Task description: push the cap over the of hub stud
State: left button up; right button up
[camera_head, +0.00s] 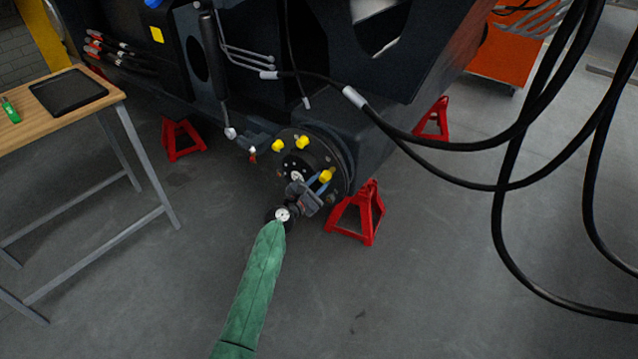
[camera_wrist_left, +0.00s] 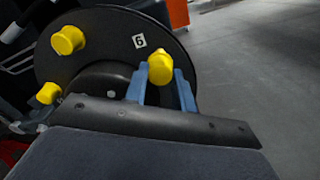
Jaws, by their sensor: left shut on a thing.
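The dark round hub (camera_head: 313,154) sits on the side of the chassis and carries yellow caps. Two caps, one (camera_head: 278,146) and another (camera_head: 302,142), sit on its upper part. In the left wrist view the hub face (camera_wrist_left: 112,40) shows a label "6". My left gripper (camera_head: 322,185) has its blue fingers around a third yellow cap (camera_head: 327,176), at the hub's lower right. In the left wrist view this cap (camera_wrist_left: 161,68) is between the fingertips, in front of the hub rim. The stud under it is hidden. My right gripper is not in view.
Red jack stands (camera_head: 356,217) stand under the chassis (camera_head: 330,100), one close to the hub. Black hoses (camera_head: 430,143) hang at the right. A wooden table (camera_head: 50,120) with a black tray (camera_head: 68,93) stands at the left. The floor in front is clear.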

pick_arm(q)
jog(key=shift+x, duration=1.7)
jog(key=o, duration=0.8)
jog(key=shift+o, duration=0.2)
jog(key=shift+p+v, duration=0.55)
jog(key=shift+v, duration=1.85)
jog(key=shift+s, duration=0.1)
